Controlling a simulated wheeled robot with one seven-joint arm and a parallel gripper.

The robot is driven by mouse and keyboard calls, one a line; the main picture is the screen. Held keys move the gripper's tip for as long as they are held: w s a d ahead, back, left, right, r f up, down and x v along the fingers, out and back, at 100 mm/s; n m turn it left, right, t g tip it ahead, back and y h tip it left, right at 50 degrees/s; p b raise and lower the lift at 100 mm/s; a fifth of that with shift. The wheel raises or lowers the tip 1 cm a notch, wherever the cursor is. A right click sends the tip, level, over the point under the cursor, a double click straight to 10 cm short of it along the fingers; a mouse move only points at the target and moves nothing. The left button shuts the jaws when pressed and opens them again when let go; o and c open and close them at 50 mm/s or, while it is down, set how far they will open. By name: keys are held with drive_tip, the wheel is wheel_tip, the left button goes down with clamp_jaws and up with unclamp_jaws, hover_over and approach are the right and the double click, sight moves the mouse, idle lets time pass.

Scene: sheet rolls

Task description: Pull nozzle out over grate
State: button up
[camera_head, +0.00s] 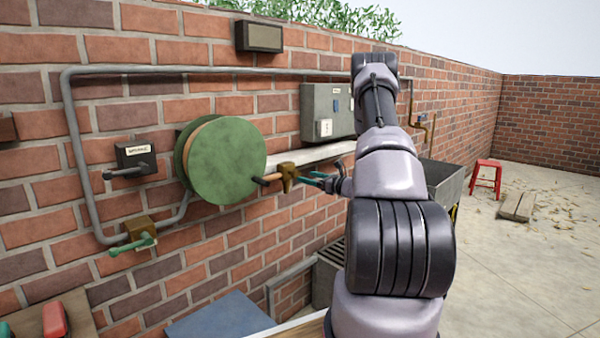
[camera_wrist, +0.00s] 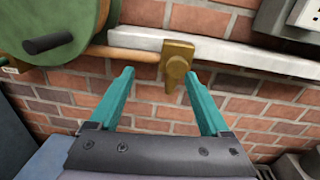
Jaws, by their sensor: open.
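The brass nozzle (camera_head: 287,176) sits at the end of a short tan hose (camera_head: 271,178) beside the green reel (camera_head: 228,160), in front of the brick wall. In the wrist view the nozzle (camera_wrist: 176,64) shows just beyond my fingertips, closer to the right one, with its handle hanging down. My gripper (camera_head: 306,180) has teal fingers spread apart and nothing held between them; it also shows in the wrist view (camera_wrist: 159,74). Whether a finger touches the nozzle I cannot tell. A grey box with a slotted top, likely the grate (camera_head: 328,258), stands low by the wall, partly behind my arm.
A pale ledge (camera_head: 310,155) runs along the wall behind the nozzle. A grey pipe (camera_head: 75,130), valves with handles (camera_head: 140,240) and a grey electrical box (camera_head: 328,110) are on the wall. A red stool (camera_head: 487,175) stands far right on open paving.

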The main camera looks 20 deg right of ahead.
sight(298, 174)
drive_tip(key=shift+m+t+h, duration=0.4)
drive_tip(key=shift+m+h, duration=0.1)
drive_tip(key=shift+m, duration=0.1)
drive_tip(key=w, duration=0.3)
drive_tip(key=w+f, duration=0.1)
drive_tip(key=w, duration=0.3)
drive_tip(key=w+a+f, duration=0.1)
drive_tip(key=w, duration=0.3)
clamp_jaws()
